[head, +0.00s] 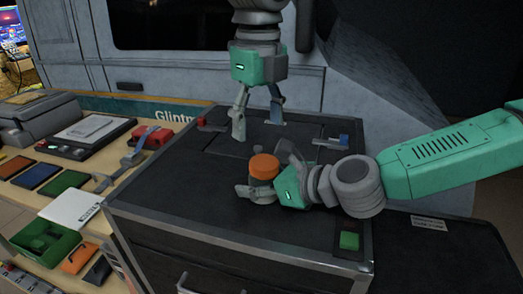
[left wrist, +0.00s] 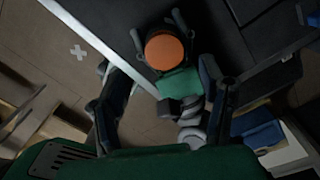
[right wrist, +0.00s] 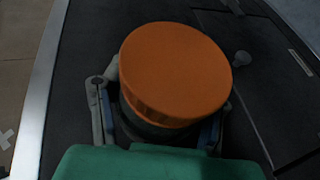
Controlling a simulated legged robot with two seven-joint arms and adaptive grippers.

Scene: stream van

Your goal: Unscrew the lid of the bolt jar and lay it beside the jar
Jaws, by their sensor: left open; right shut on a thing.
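The bolt jar (right wrist: 150,128) stands upright on the dark cabinet top, with its orange lid (head: 264,166) on it. The lid also shows from above in the left wrist view (left wrist: 164,50) and large in the right wrist view (right wrist: 175,72). My right gripper (head: 262,190) is shut on the jar's body below the lid, with one finger on each side. Most of the jar's body is hidden by the lid and the fingers. My left gripper (head: 258,122) is open and empty, pointing down above the cabinet top, behind the jar in the head view.
The cabinet top (head: 180,195) is mostly clear around the jar. A bench (head: 25,200) with a red item (head: 158,138) and several trays stands at left.

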